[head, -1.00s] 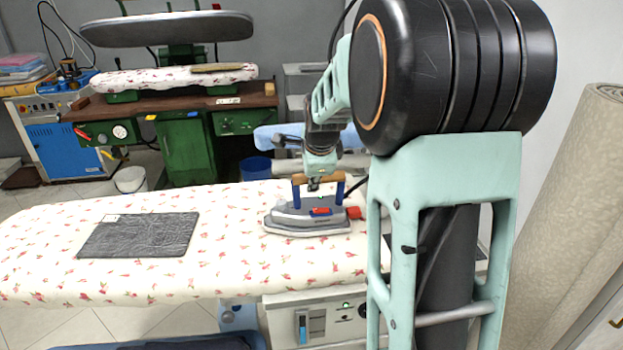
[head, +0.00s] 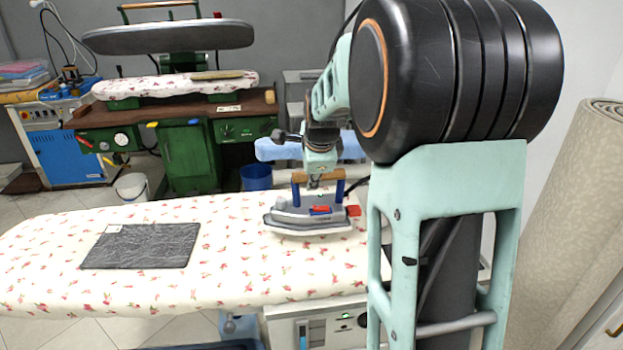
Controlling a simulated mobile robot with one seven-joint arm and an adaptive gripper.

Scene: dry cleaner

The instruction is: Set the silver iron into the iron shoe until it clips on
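The silver iron (head: 293,213) is over the right part of the flowered ironing board, with its pointed end to the left. It has a wooden handle on blue posts and red parts at its middle and rear. My gripper (head: 316,186) is at the handle from above and appears shut on it; its fingertips are mostly hidden. A pale edge runs along the iron's underside. I cannot tell whether this is its own sole or the iron shoe, and I see no separate shoe. Whether the iron touches the board is unclear.
The ironing board (head: 230,270) has free room left of the iron, around a dark grey mat (head: 140,247). My arm covers the board's right end. A green pressing machine (head: 190,160), a blue bin (head: 256,177) and a white bucket (head: 131,187) stand behind.

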